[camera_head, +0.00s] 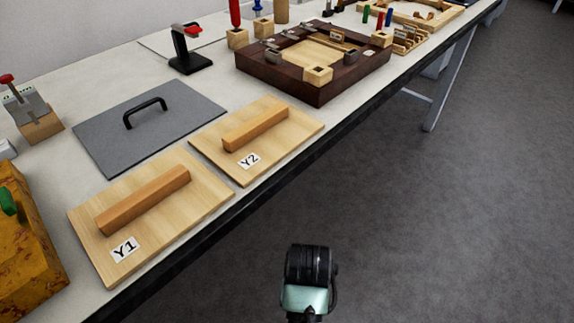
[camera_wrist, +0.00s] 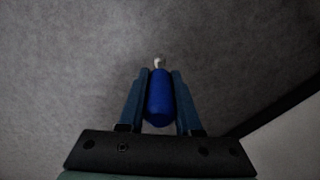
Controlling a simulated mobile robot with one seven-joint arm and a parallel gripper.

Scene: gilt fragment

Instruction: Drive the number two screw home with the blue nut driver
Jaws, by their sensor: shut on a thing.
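My gripper (camera_wrist: 160,74) is shut on the blue nut driver (camera_wrist: 159,102) in the wrist view. The blue handle lies between the two fingers, and a pale metal tip shows beyond the fingertips. In the head view the fingers and the driver are not seen. I cannot make out the number two screw in either view. A dark wooden frame (camera_head: 272,72) with a pale inner panel, small grey blocks and pale wooden blocks sits on the bench; its details are too small to read.
The white bench (camera_head: 88,82) holds boards Y1 (camera_head: 200,192) and Y2 (camera_head: 285,138), a grey plate with a black handle (camera_head: 175,122), a red-handled clamp (camera_head: 186,50) and a yellow-brown block (camera_head: 25,255). Red, green and blue pegs stand farther back. Floor on the right is clear.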

